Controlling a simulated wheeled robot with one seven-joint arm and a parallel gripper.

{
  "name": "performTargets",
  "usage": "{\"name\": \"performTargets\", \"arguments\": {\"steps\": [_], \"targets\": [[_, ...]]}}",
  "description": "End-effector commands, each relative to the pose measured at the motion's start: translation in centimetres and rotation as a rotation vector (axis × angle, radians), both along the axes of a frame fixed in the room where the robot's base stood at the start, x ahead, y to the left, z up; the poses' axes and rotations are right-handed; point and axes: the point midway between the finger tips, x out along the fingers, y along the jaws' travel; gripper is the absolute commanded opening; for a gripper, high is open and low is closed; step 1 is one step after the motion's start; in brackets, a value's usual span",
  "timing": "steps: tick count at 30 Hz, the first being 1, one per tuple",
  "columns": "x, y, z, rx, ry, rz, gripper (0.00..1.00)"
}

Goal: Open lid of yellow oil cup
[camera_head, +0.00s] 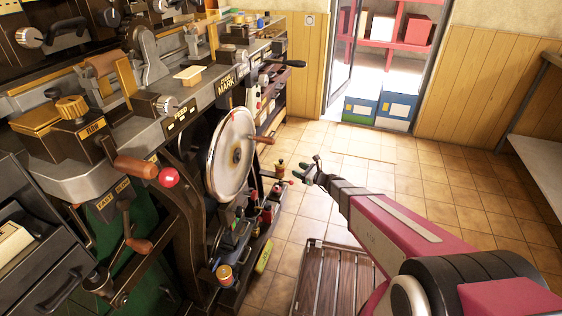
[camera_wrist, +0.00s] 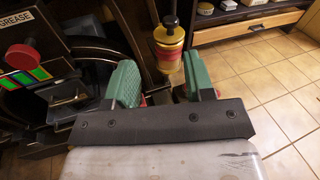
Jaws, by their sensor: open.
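My gripper (camera_head: 309,170) is open and empty in the head view, out in front of the machine's right side. In the wrist view, its two green fingers stand apart (camera_wrist: 160,78). A small yellow cup with a red band (camera_wrist: 169,52) shows just past the gap between the fingers, nearer the right finger, with a dark rod above it. No finger visibly grips it.
Another yellow cup (camera_head: 225,274) sits low on the machine's base. A slatted wooden platform (camera_head: 335,283) lies below my arm. Tiled floor (camera_head: 440,185) is free to the right.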

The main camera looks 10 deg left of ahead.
Motion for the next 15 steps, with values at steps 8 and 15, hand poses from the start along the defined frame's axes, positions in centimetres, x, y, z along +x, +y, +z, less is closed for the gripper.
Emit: {"name": "performTargets", "arguments": {"steps": [8, 15], "targets": [[1.6, 1.5, -1.0, 0.120, 0.104, -0.072, 0.49], [3.2, 4.5, -1.0, 0.119, 0.102, -0.070, 0.49]]}}
